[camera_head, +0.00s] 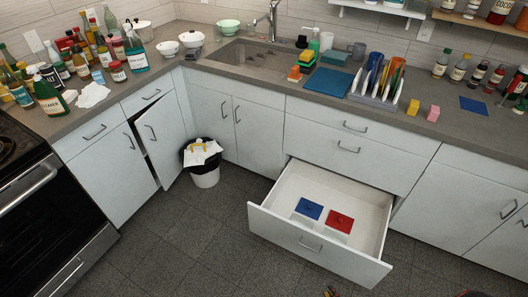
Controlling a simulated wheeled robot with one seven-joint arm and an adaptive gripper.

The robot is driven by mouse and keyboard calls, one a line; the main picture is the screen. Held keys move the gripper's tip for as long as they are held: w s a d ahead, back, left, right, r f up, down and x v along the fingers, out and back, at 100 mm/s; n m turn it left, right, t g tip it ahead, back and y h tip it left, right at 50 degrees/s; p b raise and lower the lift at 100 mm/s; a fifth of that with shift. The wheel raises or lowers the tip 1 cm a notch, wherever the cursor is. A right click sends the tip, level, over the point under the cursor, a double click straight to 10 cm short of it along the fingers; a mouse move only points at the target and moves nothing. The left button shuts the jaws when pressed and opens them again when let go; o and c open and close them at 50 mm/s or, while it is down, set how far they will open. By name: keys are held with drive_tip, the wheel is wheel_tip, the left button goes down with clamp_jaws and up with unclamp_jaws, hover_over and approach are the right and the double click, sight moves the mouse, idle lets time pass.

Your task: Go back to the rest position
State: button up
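Small dark and orange bits show at the very bottom edge of the head view, right of the middle. They may be the tip of my gripper (331,291), but too little shows to tell whether it is open or shut, or whether it holds anything. The lower drawer (312,242) stands pulled out, with a blue item (308,208) and a red item (340,221) lying flat inside. No part of my gripper shows in or touching the drawer.
A cabinet door (160,140) under the left counter hangs ajar. A waste bin (205,174) with paper on top stands in the corner. The stove (40,215) is at the left. Bottles, bowls and a dish rack (377,88) crowd the counter. The floor (190,245) is clear.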

drive_tip(key=w+d+r+g, duration=0.1)
drive_tip(key=w+d+g, duration=0.1)
drive_tip(key=d, duration=0.4)
drive_tip(key=w+d+r+g, duration=0.1)
drive_tip(key=w+d, duration=0.2)
drive_tip(key=d, duration=0.3)
drive_tip(key=w+d+r+m+g+h, duration=0.2)
drive_tip(key=w+d+r+g+h, duration=0.1)
drive_tip(key=w+d+r, duration=0.6)
drive_tip(key=w+r+m+g+h, duration=0.1)
drive_tip(key=w+r+m+h, duration=0.2)
drive_tip(key=r, duration=1.1)
drive_tip(key=w+r+m+g+h, duration=0.1)
drive_tip(key=w+r+m, duration=0.3)
drive_tip(key=r, duration=1)
drive_tip(key=s+a+r+m, duration=0.3)
drive_tip(key=a+r, duration=0.5)
drive_tip(key=r, duration=0.3)
drive_tip(key=s+a+r+m, duration=0.2)
drive_tip(key=s+a+r, duration=0.1)
drive_tip(key=a+r, duration=0.65)
drive_tip(key=s+a+r+m+y, duration=0.1)
drive_tip(key=s+a+r, duration=0.3)
drive_tip(key=s+a, duration=0.4)
drive_tip(key=s+a+r+m+y, duration=0.2)
drive_tip(key=s+a+r+m, duration=0.1)
drive_tip(key=s+a, duration=0.5)
drive_tip(key=shift+s+a+r+m+g, duration=0.3)
drive_tip(key=shift+s+r+m+g, duration=0.15)
drive_tip(key=shift+s, duration=0.8)
